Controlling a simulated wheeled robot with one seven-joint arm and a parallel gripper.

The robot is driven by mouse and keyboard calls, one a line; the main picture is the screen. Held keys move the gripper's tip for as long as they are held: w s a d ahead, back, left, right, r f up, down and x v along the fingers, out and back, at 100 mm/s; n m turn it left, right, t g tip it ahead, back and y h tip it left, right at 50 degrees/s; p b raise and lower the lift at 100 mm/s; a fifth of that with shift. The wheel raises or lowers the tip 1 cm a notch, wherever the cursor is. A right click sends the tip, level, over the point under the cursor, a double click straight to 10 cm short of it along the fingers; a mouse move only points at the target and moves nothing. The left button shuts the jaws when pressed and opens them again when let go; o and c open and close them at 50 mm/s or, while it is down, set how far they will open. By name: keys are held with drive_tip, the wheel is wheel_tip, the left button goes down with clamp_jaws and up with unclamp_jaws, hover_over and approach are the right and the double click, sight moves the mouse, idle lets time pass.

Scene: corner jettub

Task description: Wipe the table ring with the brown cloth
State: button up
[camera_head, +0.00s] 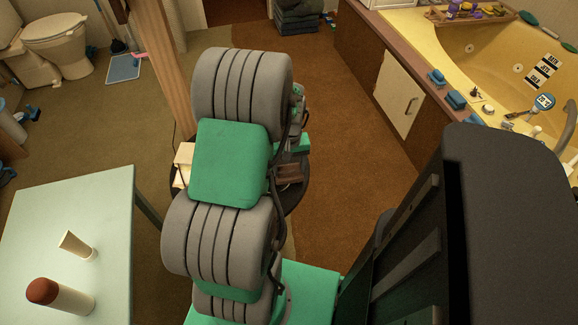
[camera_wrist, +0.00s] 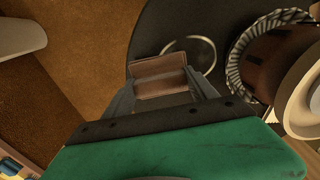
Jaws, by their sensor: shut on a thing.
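The brown cloth (camera_wrist: 158,66) is between the fingers of my gripper (camera_wrist: 163,84) in the wrist view. The gripper is shut on it. A pale table ring (camera_wrist: 205,40) shows as a thin arc on the dark round table (camera_wrist: 150,30), just beyond and right of the cloth. The cloth and gripper hide the ring's near part. I cannot tell whether the cloth touches the tabletop. In the head view my arm covers most of the dark table (camera_head: 300,198), and a bit of the brown cloth (camera_head: 289,172) shows right of the arm.
A dark brown, ribbed-rim pot-like object (camera_wrist: 262,65) and a pale round object (camera_wrist: 303,100) stand close on the right in the wrist view. In the head view, a pale green table (camera_head: 110,210) holds two cups or bottles. A yellow tub (camera_head: 500,60) is at right.

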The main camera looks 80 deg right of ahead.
drive_tip(key=shift+f+b, duration=0.45)
drive_tip(key=shift+f, duration=0.35)
drive_tip(key=shift+w, duration=0.1)
